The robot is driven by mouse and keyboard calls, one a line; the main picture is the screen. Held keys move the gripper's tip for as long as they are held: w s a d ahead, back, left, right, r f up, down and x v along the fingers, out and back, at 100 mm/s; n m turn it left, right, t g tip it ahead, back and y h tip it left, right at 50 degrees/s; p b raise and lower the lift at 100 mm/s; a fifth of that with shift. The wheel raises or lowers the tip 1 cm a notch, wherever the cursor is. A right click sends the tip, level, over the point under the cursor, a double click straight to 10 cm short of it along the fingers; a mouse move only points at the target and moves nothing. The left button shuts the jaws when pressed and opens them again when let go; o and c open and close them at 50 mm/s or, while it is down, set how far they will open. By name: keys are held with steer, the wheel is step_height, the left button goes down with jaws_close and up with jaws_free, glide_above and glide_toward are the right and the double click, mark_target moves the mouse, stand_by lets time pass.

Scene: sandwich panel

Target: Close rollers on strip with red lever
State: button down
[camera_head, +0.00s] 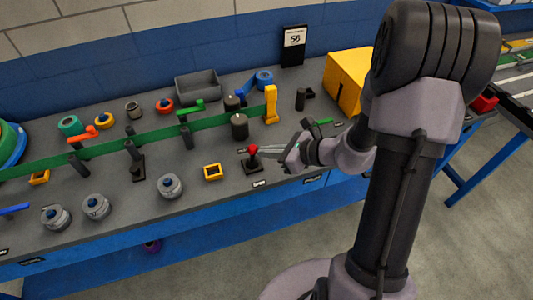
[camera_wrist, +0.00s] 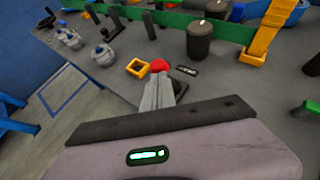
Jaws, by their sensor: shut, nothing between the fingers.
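The red lever knob (camera_head: 253,149) stands on a small black base (camera_head: 253,165) near the bench's front edge. My gripper (camera_head: 262,151) is shut, with its fingertips at or right beside the red knob; I cannot tell whether they touch. In the wrist view the red knob (camera_wrist: 160,66) shows just beyond the tips of my gripper (camera_wrist: 159,80), which partly hide the lever below it. The green strip (camera_head: 205,122) runs across the bench on edge. Black rollers (camera_head: 239,127) stand beside the strip near its right end, and they also show in the wrist view (camera_wrist: 200,40).
A yellow upright (camera_head: 271,104) stands at the strip's right end. A yellow square frame (camera_head: 212,172) and a grey round knob (camera_head: 170,186) sit left of the lever. A yellow box (camera_head: 346,78) stands at the back right. A grey bin (camera_head: 197,85) sits behind the strip.

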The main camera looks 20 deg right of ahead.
steer(key=shift+w+a, duration=0.1)
steer(key=w+g+p, duration=0.1)
steer(key=p, duration=0.3)
steer(key=w+m+g+p, duration=0.1)
steer(key=w+p, duration=0.1)
steer(key=p, duration=0.2)
steer(key=w+r+g+p, duration=0.1)
steer(key=w+p, duration=0.1)
steer(key=p, duration=0.2)
steer(key=shift+g+h, duration=0.3)
steer(key=shift+s+f+b, duration=0.25)
steer(key=shift+s+b, duration=0.25)
steer(key=shift+s, duration=0.2)
